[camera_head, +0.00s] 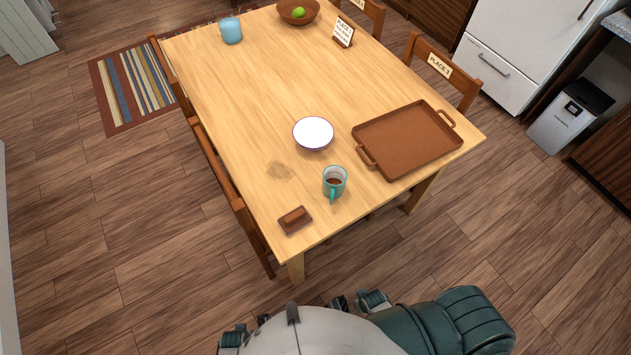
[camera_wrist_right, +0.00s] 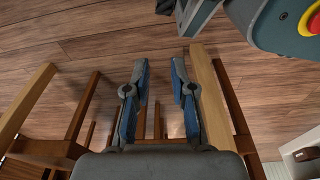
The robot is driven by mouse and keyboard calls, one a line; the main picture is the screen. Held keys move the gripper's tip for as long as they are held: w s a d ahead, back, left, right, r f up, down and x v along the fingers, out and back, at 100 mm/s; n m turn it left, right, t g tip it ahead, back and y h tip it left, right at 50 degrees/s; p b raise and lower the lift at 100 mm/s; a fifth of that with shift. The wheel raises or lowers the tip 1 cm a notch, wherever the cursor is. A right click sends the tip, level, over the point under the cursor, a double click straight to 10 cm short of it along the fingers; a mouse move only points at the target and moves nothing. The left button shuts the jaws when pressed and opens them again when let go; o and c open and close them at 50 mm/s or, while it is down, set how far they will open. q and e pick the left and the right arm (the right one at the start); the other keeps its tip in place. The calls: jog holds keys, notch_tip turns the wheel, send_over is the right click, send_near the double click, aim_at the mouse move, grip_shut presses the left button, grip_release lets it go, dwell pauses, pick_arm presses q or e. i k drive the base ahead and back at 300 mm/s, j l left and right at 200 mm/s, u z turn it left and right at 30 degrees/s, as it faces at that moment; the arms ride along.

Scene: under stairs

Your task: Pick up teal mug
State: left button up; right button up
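The teal mug (camera_head: 335,182) stands upright near the front edge of the wooden table in the head view. Its inside is pale with something dark brown in it, and its handle points toward me. In the right wrist view my right gripper (camera_wrist_right: 160,62) is open, its two blue-lined fingers apart with nothing between them. The mug does not show in that view. I cannot make out my left gripper in either view.
A blue mug (camera_head: 231,31) stands far back. Chairs line the sides.

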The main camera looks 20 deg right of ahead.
aim_at(334, 176)
jog(key=l+u, duration=0.25)
jog(key=l, duration=0.4)
jog(key=k+l+u, duration=0.2)
jog(key=l, duration=0.45)
jog(key=l+u, duration=0.25)
jog(key=l, duration=0.4)
